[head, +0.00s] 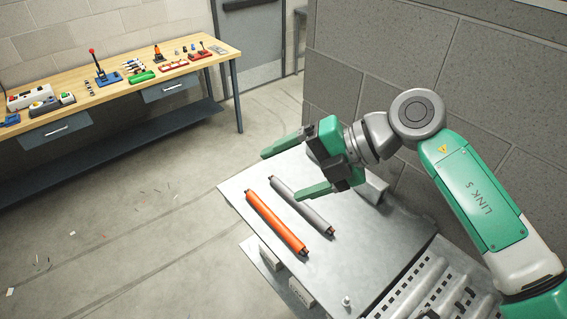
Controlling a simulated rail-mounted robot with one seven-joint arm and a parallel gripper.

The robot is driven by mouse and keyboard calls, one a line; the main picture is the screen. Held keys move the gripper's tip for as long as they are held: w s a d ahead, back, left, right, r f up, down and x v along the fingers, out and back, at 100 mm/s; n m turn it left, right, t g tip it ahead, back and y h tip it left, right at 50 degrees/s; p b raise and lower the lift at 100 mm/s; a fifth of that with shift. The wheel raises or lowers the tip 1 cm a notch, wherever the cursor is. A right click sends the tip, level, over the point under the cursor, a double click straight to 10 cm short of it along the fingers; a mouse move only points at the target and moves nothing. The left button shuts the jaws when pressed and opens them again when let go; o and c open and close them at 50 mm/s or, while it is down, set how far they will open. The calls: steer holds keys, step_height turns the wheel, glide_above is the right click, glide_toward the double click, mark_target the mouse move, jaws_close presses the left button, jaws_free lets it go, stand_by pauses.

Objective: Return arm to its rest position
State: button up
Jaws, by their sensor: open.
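My gripper (298,171) is open and empty, with its two green fingers spread wide and pointing left. My green and white arm reaches in from the lower right, bent at a grey joint. The gripper is above the far part of a grey metal table top (361,256). An orange roller (275,221) and a grey roller (301,206) lie side by side on this top, apart from each other. The lower finger shows close to the grey roller in the picture; I cannot tell its height above it.
A grey block wall (385,60) stands right behind my arm. A wooden workbench (110,98) with several small tools and devices stands at the back left. A grey door (249,45) is at the back. The concrete floor (130,215) on the left is open, with small scraps.

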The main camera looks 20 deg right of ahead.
steer(key=shift+w+a+r+y, duration=0.2)
steer(key=shift+a+r+y, duration=0.1)
steer(key=shift+a+r, duration=0.5)
steer(key=shift+a+f, duration=0.1)
steer(key=shift+f, duration=0.1)
